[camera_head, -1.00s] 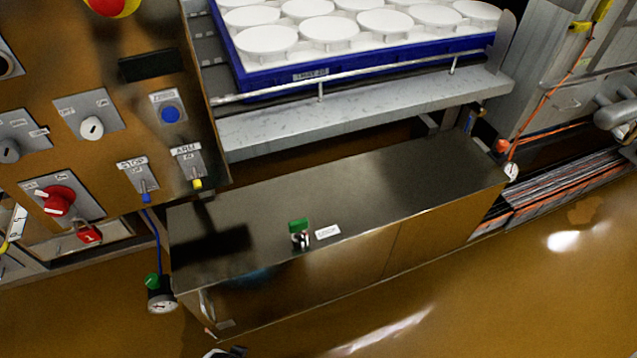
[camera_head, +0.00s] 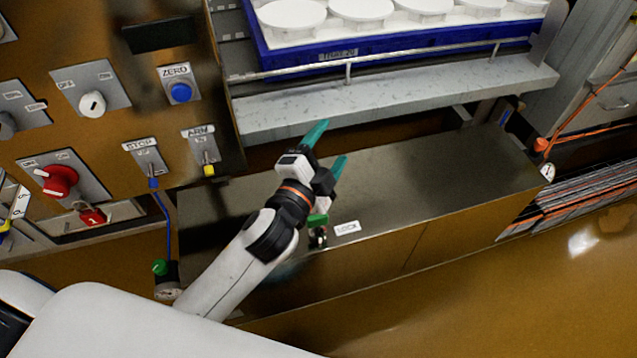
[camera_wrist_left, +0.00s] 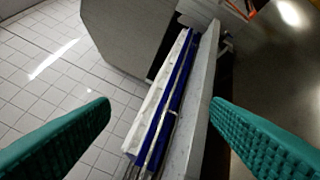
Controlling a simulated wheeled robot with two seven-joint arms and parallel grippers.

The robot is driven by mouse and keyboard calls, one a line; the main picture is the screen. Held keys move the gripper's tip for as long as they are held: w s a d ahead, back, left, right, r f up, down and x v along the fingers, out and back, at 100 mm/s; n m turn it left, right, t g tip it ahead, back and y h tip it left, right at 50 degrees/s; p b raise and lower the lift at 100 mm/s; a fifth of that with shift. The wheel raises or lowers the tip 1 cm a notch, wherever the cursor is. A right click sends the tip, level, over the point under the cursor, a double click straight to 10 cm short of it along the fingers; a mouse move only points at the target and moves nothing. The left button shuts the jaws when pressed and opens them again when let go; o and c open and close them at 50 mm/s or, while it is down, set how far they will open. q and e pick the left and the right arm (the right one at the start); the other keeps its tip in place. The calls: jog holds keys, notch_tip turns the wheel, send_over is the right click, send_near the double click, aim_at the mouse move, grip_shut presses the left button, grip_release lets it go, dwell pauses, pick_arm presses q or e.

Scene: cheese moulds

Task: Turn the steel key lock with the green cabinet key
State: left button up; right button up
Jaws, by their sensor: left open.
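The green cabinet key (camera_head: 317,219) stands in the steel key lock (camera_head: 318,239) on the top of the steel cabinet (camera_head: 430,185), near its front edge, beside a label reading LOCK (camera_head: 347,228). My left gripper (camera_head: 330,148) is open and empty, with teal fingers. In the head view it shows over the cabinet top, above and past the key, and its wrist partly overlaps the key's left side. The left wrist view shows both fingers (camera_wrist_left: 160,125) spread wide with nothing between them; the key is not in that view. My right gripper is not in view.
A control panel (camera_head: 110,130) with knobs and switches stands at the left. Behind the cabinet, a grey ledge with a rail (camera_head: 400,95) bears a blue tray (camera_head: 262,62) of white moulds. Cables (camera_head: 570,110) run at the right. The cabinet top's right half is clear.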

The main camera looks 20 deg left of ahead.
pick_arm(q)
jog(key=s+d+r+m+g+h, duration=0.25)
jog(key=d+r+m+h, duration=0.45)
jog(key=m, duration=0.4)
jog(key=s+d+r+m+g+h, duration=0.25)
jog(key=d+r+m+h, duration=0.35)
jog(key=m+h, duration=0.4)
jog(key=s+d+f+m+g, duration=0.4)
jog(key=s+d+m+g, duration=0.15)
jog(key=m+g, duration=0.85)
jog(key=m+t+y, duration=0.1)
jog(key=m+y, duration=1.5)
jog(key=y, duration=0.4)
send_over(317, 219)
notch_tip(317, 219, down, 17)
jog(key=f, duration=1.1)
jog(key=shift+w+a+f, duration=0.1)
jog(key=shift+w+f, duration=0.05)
jog(key=shift+w, duration=0.15)
